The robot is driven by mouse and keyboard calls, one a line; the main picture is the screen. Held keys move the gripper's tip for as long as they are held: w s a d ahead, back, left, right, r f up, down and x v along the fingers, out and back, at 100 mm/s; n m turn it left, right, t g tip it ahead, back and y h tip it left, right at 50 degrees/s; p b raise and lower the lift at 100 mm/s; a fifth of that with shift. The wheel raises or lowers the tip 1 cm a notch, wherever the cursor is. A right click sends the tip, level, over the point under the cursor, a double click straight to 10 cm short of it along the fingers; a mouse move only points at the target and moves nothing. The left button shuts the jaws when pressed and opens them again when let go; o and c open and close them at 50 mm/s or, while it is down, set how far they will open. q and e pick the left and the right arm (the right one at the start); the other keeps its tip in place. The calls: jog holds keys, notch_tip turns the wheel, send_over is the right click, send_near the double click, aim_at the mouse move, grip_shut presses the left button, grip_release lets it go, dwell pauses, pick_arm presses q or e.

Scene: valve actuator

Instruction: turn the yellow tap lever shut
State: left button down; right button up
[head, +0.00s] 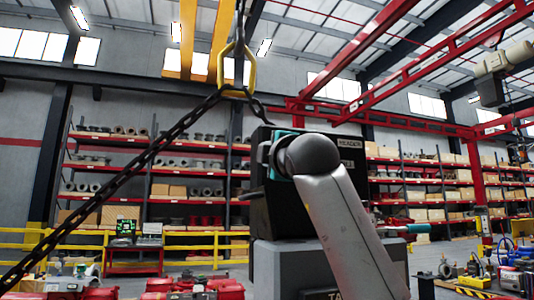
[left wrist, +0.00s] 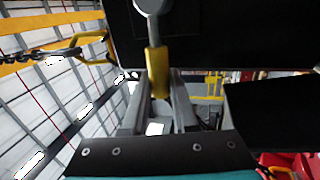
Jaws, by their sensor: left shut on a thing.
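In the left wrist view, the yellow tap lever (left wrist: 157,62) hangs from a grey hub (left wrist: 151,6) on a black housing (left wrist: 225,35). Its lower end is between the two grey fingers of my left gripper (left wrist: 160,88), which is shut on it. In the head view, my silver arm rises from the bottom to the black box-shaped valve actuator (head: 345,185) on a grey pedestal (head: 282,270). My wrist hides most of the gripper and the lever there. My right gripper is not in view.
A dark chain (head: 115,195) runs from the lower left to a yellow hook ring (head: 237,70) above the actuator. Red shelves with boxes and parts line the back. Red items (head: 195,288) lie at the lower left. A yellow railing (head: 205,236) stands behind.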

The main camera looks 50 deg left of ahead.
pick_arm(q)
jog(key=c, duration=0.7)
grip_release()
jog(key=shift+d, duration=0.1)
jog(key=b+v, duration=0.4)
jog(key=v, duration=1.1)
